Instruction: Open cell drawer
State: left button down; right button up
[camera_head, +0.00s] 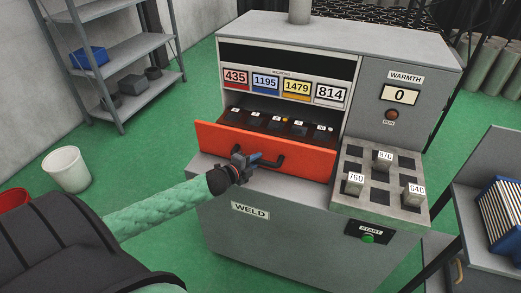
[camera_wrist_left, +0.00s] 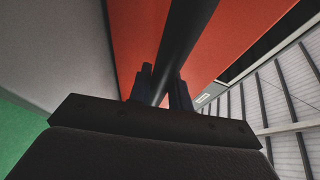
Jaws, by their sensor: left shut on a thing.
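The orange-red cell drawer (camera_head: 255,150) is pulled out from the grey machine, and a row of dark cells (camera_head: 280,125) shows behind its front. A dark bar handle (camera_head: 268,162) runs along the drawer front. My left gripper (camera_head: 250,160) is at the left part of this handle. In the left wrist view the fingers (camera_wrist_left: 160,88) close around the dark handle bar (camera_wrist_left: 185,45), with the orange drawer front (camera_wrist_left: 225,45) behind it. My right gripper does not show in either view.
Number cards 435, 1195, 1479 and 814 (camera_head: 330,94) sit above the drawer. A grey block panel (camera_head: 370,207) with weights 760, 870 and 640 stands right of it, above a green START button (camera_head: 368,239). A white bucket (camera_head: 67,168) and shelf (camera_head: 130,65) stand left.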

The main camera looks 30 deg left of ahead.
pick_arm(q)
jog(key=s, duration=0.2)
jog(key=s+d, duration=0.1)
jog(key=shift+s, duration=0.95)
jog(key=shift+s+d+p, duration=0.1)
jog(key=shift+s+p, duration=0.05)
jog(key=shift+p, duration=0.15)
jog(key=shift+s, duration=0.1)
jog(key=c, duration=1.3)
grip_release()
jog(key=shift+s, duration=0.3)
jog(key=b+v, duration=0.2)
jog(key=v, duration=0.5)
jog(key=shift+b, duration=0.35)
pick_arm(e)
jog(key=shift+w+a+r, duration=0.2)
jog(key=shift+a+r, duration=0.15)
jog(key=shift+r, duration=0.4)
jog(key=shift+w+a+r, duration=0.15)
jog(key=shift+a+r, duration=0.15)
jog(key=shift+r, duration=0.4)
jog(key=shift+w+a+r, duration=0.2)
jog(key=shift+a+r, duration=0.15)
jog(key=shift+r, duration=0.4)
